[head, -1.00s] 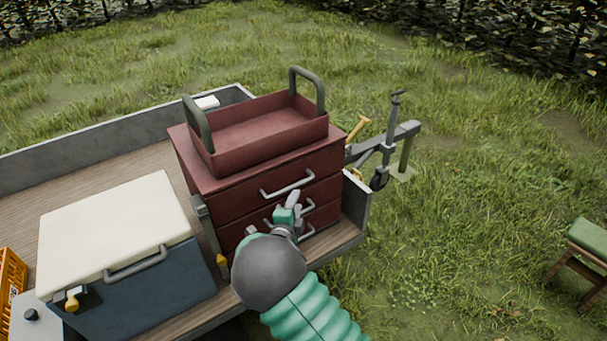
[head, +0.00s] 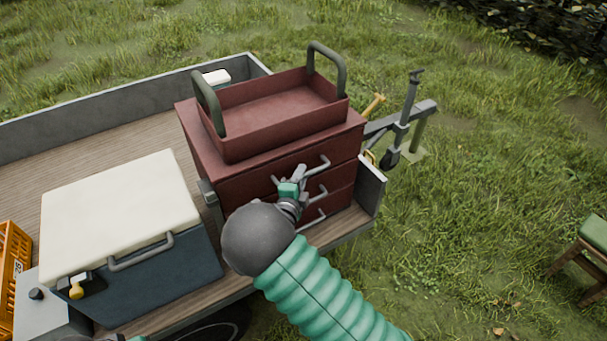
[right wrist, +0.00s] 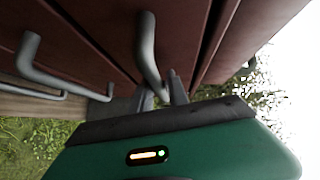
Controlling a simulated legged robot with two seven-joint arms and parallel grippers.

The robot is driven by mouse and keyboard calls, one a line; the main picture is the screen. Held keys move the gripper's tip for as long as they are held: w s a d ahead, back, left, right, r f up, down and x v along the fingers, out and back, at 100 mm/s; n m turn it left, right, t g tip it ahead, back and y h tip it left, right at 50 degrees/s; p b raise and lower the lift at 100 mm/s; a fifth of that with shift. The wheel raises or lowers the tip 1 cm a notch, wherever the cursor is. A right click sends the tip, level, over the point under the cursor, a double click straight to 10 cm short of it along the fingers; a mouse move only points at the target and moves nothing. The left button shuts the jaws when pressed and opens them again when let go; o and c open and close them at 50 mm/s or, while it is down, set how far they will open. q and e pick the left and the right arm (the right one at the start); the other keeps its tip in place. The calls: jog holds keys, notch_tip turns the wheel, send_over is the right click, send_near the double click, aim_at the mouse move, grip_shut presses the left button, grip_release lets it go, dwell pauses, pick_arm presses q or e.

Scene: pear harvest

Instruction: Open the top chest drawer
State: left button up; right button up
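The dark red chest (head: 200,150) stands on the trailer bed with its drawers closed. The top drawer's grey bar handle (head: 322,163) is partly covered by my right gripper (head: 300,174). In the right wrist view, my right gripper (right wrist: 162,95) has its two fingers apart, with the end of a bar handle (right wrist: 147,45) between or just in front of them; contact cannot be told. The lower handles (head: 318,194) show below the gripper. A dark and teal sliver at the head view's bottom left edge may be my left gripper (head: 125,339); its fingers are not clear.
An open red tray (head: 240,148) with two upright grey handles sits on the chest. A blue cooler (head: 165,280) with a cream lid stands left of my right arm. An orange crate (head: 12,265) is at far left. Open grass lies right of the trailer.

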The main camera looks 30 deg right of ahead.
jog(key=shift+w+a, duration=0.15)
jog(key=shift+a, duration=0.15)
jog(key=shift+c, duration=1)
jog(key=shift+w, duration=0.1)
grip_shut()
jog(key=shift+s+d+f, duration=0.1)
jog(key=shift+s+d, duration=0.1)
jog(key=shift+d, duration=1)
jog(key=shift+a, duration=0.15)
